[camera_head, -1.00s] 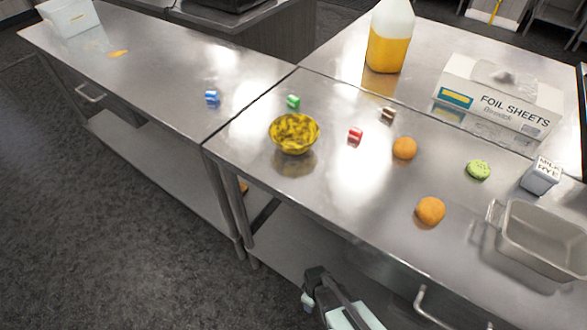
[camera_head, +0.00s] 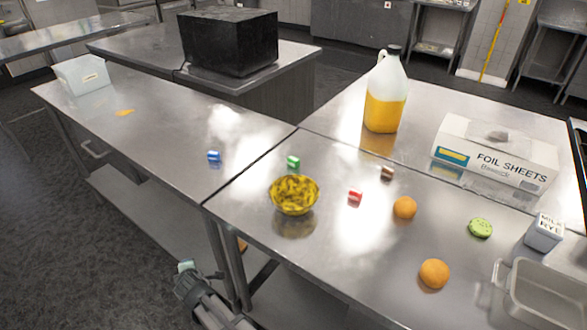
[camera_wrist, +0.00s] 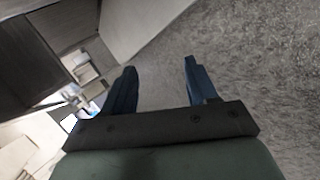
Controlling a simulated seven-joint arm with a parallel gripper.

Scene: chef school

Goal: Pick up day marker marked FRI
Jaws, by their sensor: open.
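Several small coloured markers lie on the steel tables: a blue one (camera_head: 214,157) on the left table, and a green one (camera_head: 293,163), a red one (camera_head: 355,197) and a brown one (camera_head: 387,173) on the right table. Their lettering is too small to read, so I cannot tell which is marked FRI. My gripper (camera_wrist: 160,65) is open and empty in the wrist view, its two dark blue fingers apart above the grey floor. In the head view my arm's end is low, in front of the left table's edge and away from all the markers.
A yellow patterned bowl (camera_head: 294,196) stands beside the green marker. Orange round fruits (camera_head: 405,208), a green round item (camera_head: 480,228), a milk carton (camera_head: 544,232) and a metal pan (camera_head: 545,290) are to the right. A jug (camera_head: 385,95) and a foil box (camera_head: 495,152) stand behind.

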